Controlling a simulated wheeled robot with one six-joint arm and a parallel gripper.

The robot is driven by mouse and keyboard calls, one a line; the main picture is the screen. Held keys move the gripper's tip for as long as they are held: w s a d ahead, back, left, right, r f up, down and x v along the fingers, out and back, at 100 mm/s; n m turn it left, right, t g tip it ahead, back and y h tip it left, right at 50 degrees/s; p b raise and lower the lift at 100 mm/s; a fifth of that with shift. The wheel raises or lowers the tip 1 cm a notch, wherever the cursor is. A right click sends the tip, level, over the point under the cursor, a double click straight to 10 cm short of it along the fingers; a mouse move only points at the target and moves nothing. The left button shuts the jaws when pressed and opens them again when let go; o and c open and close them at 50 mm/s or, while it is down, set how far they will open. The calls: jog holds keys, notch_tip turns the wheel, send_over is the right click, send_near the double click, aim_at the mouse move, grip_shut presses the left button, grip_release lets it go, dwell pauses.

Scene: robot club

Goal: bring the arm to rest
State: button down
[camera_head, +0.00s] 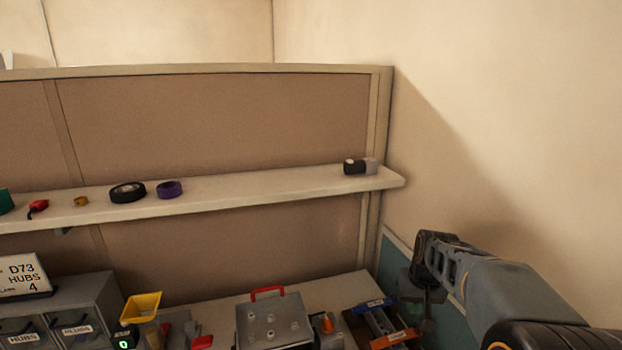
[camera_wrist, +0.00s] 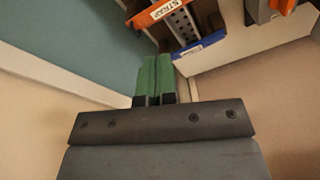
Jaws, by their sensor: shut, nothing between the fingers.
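My gripper (camera_wrist: 155,78) shows in the wrist view with its two green fingers side by side and touching. It is shut and holds nothing. In the head view my arm reaches in from the lower right corner, in front of the bare side wall and to the right of the bench. The end of the arm is dark and small there, and the fingers cannot be made out.
A shelf (camera_head: 240,190) holds tape rolls and a grey-black cylinder (camera_head: 355,167). Below, the bench (camera_head: 345,289) bears a red-handled grey case (camera_head: 270,322), a yellow bin (camera_head: 142,306), grey drawers (camera_head: 85,305) and blue- and orange-labelled bins. A teal panel (camera_wrist: 75,50) stands close beside my gripper.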

jog(key=s+a+t, duration=0.1)
jog(key=s+a, duration=0.2)
jog(key=s, duration=0.5)
jog(key=s+a+r+n+t, duration=0.1)
jog(key=s+a, duration=0.3)
jog(key=s, duration=0.4)
jog(key=shift+a+r, duration=0.1)
